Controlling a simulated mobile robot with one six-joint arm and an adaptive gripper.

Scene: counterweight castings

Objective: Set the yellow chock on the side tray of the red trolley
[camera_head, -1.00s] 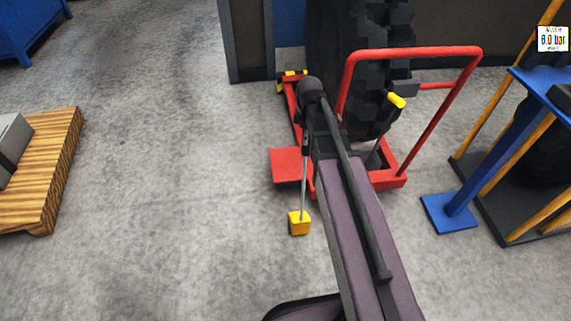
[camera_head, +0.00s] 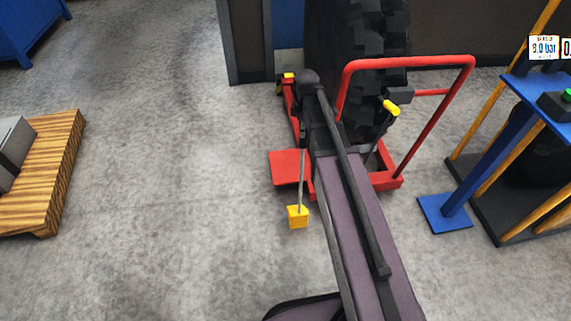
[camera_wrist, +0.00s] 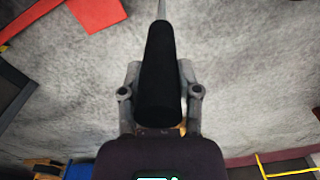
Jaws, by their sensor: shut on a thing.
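The yellow chock (camera_head: 298,216) is a small block at the lower end of a thin grey rod, in front of the red trolley (camera_head: 386,180). The trolley's side tray (camera_head: 290,167) is a flat red plate on its left side; nothing shows on it. A red plate, likely the tray, shows at top left in the wrist view (camera_wrist: 97,12). The chock appears nearer than the tray and apart from it; I cannot tell its height above the floor. My gripper (camera_wrist: 159,78) is shut on the black grip of the chock's handle. The grip hides the chock in the wrist view.
A large black tyre (camera_head: 345,60) stands at the trolley behind its red push bar (camera_head: 410,62). A blue stand (camera_head: 446,213) is at right, a wooden pallet (camera_head: 60,160) at left. Grey floor between pallet and trolley is clear.

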